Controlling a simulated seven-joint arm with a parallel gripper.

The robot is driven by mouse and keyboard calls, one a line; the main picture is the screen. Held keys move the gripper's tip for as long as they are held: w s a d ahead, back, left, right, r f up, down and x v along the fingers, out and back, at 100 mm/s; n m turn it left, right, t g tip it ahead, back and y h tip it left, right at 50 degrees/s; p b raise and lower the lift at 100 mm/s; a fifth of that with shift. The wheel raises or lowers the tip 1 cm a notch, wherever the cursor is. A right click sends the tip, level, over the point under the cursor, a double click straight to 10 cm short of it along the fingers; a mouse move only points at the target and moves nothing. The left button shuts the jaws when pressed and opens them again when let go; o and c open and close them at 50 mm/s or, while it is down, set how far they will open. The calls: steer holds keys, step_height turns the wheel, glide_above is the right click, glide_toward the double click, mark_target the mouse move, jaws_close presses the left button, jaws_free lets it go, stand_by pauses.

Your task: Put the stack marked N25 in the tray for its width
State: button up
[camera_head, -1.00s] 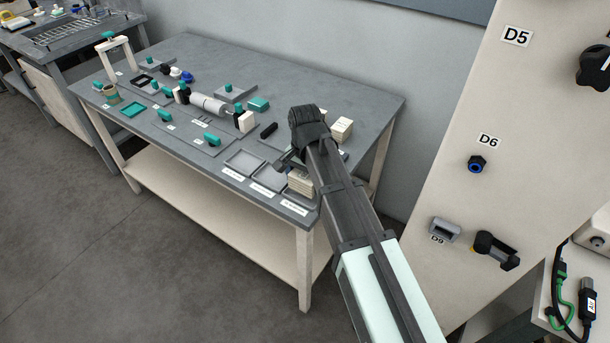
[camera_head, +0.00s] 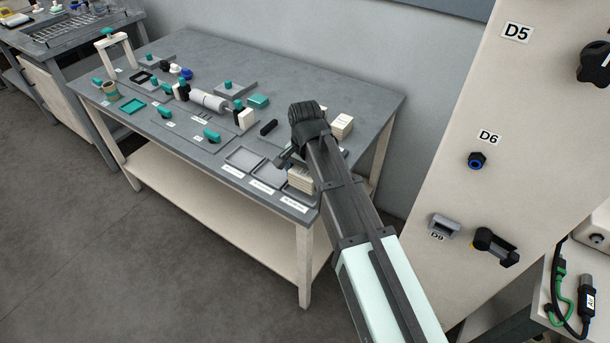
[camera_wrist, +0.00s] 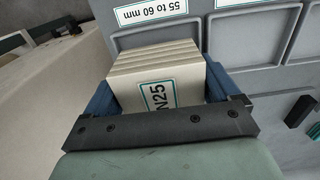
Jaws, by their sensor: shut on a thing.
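The cream stack marked N25 (camera_wrist: 157,80) is between the two blue fingers of my gripper (camera_wrist: 160,78) in the wrist view, with its mark facing the camera. My gripper is shut on it. The stack is over or in the tray labelled 55 to 60 mm (camera_wrist: 122,43); I cannot tell whether it rests on the tray floor. In the head view the stack (camera_head: 300,180) shows at the right front corner of the table, beside my arm, which hides most of the gripper.
A neighbouring tray (camera_wrist: 248,38) is empty in the wrist view. Another empty tray (camera_head: 245,160) lies further left in the head view. A second cream stack (camera_head: 342,125) stands behind my arm. A roller (camera_head: 208,100) and several teal-handled parts occupy the table's left and middle.

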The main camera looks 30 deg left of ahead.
steer(key=shift+f, duration=1.1)
stand_by(1.3)
steer(key=o, duration=0.9)
steer(key=shift+r, duration=4)
